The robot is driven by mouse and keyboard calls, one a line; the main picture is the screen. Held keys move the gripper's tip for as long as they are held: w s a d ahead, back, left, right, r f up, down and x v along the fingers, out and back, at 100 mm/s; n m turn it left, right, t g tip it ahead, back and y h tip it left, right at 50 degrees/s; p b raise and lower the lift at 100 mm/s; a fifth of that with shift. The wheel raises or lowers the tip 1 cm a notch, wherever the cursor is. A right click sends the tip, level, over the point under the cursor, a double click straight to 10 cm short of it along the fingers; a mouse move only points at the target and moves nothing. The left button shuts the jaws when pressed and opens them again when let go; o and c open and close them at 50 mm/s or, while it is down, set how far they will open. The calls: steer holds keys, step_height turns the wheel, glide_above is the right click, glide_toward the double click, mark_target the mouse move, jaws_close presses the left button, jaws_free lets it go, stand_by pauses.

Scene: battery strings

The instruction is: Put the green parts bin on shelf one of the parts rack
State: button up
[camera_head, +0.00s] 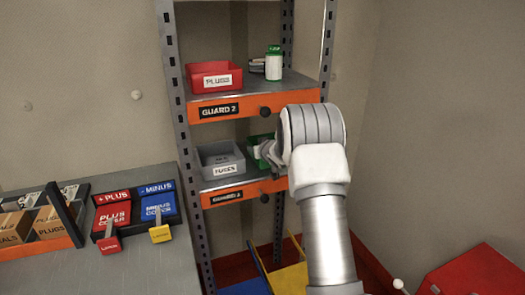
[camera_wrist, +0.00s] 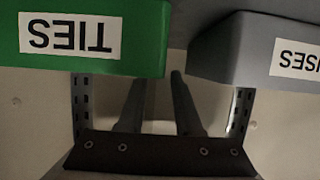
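The green parts bin (camera_head: 257,142) sits on the lower visible shelf of the parts rack, right of a grey bin, largely hidden by my arm and gripper. In the wrist view it fills the upper left (camera_wrist: 95,60), its TIES label upside down. My gripper (camera_head: 268,153) is at the front of that shelf, close to the green bin. In the wrist view its two fingers (camera_wrist: 157,82) are spread apart with nothing between them, beside the gap between the bins. I cannot tell whether a finger touches the green bin. The lower shelf's front label (camera_head: 226,197) seems to read GUARD 1.
The grey FUSES bin (camera_head: 221,160) stands left of the green one, also in the wrist view (camera_wrist: 235,55). A red PLUGS bin (camera_head: 214,78) and a green-white bottle (camera_head: 273,62) are on the shelf above. A grey bench (camera_head: 140,260) stands left; a red box (camera_head: 480,272) lies lower right.

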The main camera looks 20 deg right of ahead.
steer(key=v, duration=0.7)
steer(key=shift+s+r, duration=0.15)
steer(key=shift+s, duration=0.1)
steer(key=s+a+r+m+g+h, duration=0.1)
steer(key=s+a+r+g, duration=0.15)
steer(key=s+r, duration=0.5)
steer(key=s+a+r+g+h, duration=0.15)
steer(key=s+a+r, duration=0.3)
steer(key=s, duration=0.65)
steer(key=s+a+f+g, duration=0.1)
steer(key=s+a, duration=0.2)
steer(key=s, duration=0.6)
steer(key=s+a+f+g+y, duration=0.1)
steer(key=s+a, duration=0.2)
steer(key=s, duration=0.5)
steer(key=s+a+n+g+y, duration=0.1)
steer(key=s+a+g, duration=0.1)
steer(key=s, duration=0.7)
steer(key=shift+s+a+f, duration=0.3)
steer(key=shift+a+f, duration=0.1)
steer(key=shift+a, duration=0.25)
steer(key=shift+y, duration=0.25)
step_height(320, 180, up, 5)
steer(key=p, duration=0.5)
steer(key=shift+r+p, duration=0.2)
steer(key=shift+p, duration=0.1)
